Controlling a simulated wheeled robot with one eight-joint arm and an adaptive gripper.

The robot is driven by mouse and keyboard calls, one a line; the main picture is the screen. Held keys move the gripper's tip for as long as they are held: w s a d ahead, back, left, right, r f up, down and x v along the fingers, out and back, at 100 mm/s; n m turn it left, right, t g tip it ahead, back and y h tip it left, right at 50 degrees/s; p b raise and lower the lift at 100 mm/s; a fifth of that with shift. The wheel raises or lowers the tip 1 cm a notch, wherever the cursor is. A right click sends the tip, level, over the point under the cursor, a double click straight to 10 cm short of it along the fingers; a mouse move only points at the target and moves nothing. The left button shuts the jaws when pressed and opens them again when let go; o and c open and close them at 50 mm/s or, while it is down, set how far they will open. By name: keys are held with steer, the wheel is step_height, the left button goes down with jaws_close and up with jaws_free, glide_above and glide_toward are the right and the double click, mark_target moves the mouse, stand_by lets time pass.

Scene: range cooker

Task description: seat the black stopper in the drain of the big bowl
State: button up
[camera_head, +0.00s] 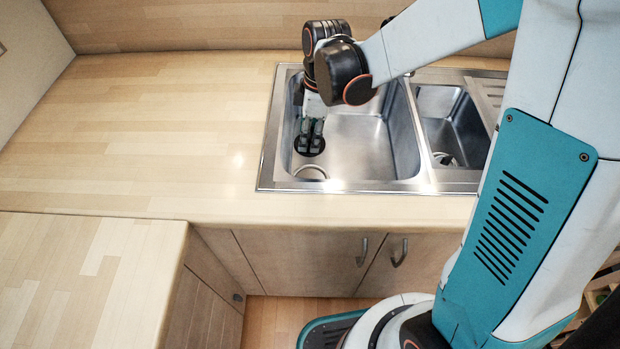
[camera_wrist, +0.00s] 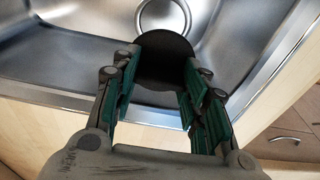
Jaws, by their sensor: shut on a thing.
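The black stopper (camera_wrist: 166,58) is a dark disc held at the fingertips of my gripper (camera_wrist: 160,78), with a finger on each side of it. In the head view my gripper (camera_head: 311,138) points down inside the big bowl (camera_head: 365,140), at its left side, and the stopper (camera_head: 309,152) shows dark below the fingertips. The drain (camera_head: 310,172) is a metal ring in the bowl's floor, nearer the front edge than the stopper. In the wrist view the drain ring (camera_wrist: 163,14) lies beyond the stopper, partly covered by it.
A smaller bowl (camera_head: 450,125) with its own drain lies to the right, beside a ribbed drainboard (camera_head: 490,90). The sink's metal rim (camera_head: 345,186) surrounds the bowls. The wooden counter (camera_head: 170,130) to the left is clear. Cabinet doors with handles (camera_head: 362,250) are below.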

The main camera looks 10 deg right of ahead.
step_height(320, 180, down, 17)
steer(key=b, duration=0.6)
steer(key=shift+r, duration=0.15)
steer(key=o, duration=1.1)
steer(key=shift+o, duration=0.2)
steer(key=r+p, duration=0.1)
steer(key=r, duration=0.3)
steer(key=d+r+p, duration=0.1)
steer(key=r+p, duration=0.1)
steer(key=r, duration=0.2)
steer(key=r+p, duration=0.1)
steer(key=r, duration=0.3)
steer(key=shift+s+d+r+p, duration=0.2)
steer(key=shift+d+p, duration=0.1)
steer(key=shift+p, duration=0.1)
steer(key=s+d+r+m+t, duration=0.3)
steer(key=s+d+r+m, duration=0.1)
steer(key=s+r+m, duration=0.4)
steer(key=s+d+r+m+t+h, duration=0.1)
steer(key=s+d+r+m+t, duration=0.3)
steer(key=s+r+m, duration=0.3)
steer(key=shift+s+d+r+m, duration=0.45)
steer(key=shift+d+r, duration=0.15)
steer(key=shift+r, duration=0.2)
